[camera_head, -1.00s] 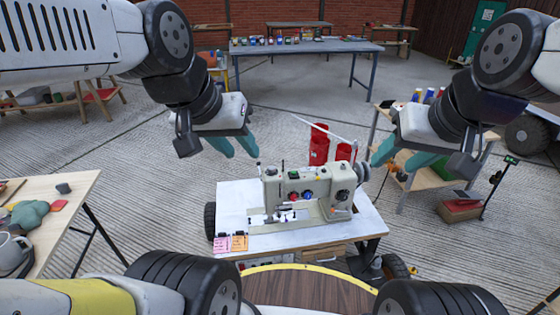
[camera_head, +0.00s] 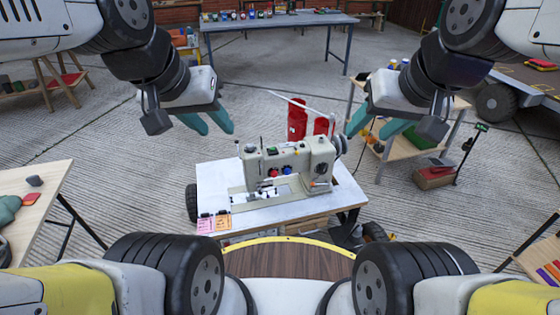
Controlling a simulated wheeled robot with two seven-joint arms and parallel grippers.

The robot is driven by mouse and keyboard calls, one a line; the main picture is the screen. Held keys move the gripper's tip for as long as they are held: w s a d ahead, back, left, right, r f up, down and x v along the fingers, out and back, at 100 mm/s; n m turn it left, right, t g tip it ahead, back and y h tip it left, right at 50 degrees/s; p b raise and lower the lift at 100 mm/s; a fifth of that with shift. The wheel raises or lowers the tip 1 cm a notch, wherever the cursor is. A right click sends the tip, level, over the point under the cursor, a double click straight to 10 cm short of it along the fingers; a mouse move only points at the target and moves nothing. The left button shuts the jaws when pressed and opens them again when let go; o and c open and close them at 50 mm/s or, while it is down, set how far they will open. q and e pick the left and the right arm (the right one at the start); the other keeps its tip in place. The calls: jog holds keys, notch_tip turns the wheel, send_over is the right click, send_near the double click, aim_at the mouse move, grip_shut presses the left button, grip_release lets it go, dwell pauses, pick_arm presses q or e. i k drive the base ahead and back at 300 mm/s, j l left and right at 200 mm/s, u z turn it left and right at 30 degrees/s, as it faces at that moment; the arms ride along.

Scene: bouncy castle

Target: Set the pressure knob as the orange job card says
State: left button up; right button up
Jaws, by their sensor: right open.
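A beige sewing machine (camera_head: 285,168) stands on a white-topped cart (camera_head: 330,205). Its front carries a red knob (camera_head: 273,172), a blue knob (camera_head: 287,170) and a dark dial (camera_head: 321,168). I cannot tell which is the pressure knob. The orange job card (camera_head: 223,221) stands at the cart's front left edge, beside a pink card (camera_head: 205,223); their writing is too small to read. My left gripper (camera_head: 212,127) is open and empty, up and left of the machine. My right gripper (camera_head: 371,126) is open and empty, to its upper right.
A wooden shelf (camera_head: 405,153) stands to the right, a wooden table (camera_head: 40,208) to the left. A blue-grey table (camera_head: 280,23) stands at the back.

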aim_at(250, 146)
jog(key=l+u, duration=0.1)
jog(key=u, duration=0.3)
jog(key=i+l+u, duration=0.1)
jog(key=u, duration=0.35)
jog(key=l+u, duration=0.15)
jog(key=u, duration=0.25)
jog(key=l+u, duration=0.15)
jog(key=u, duration=0.25)
jog(key=i, duration=0.05)
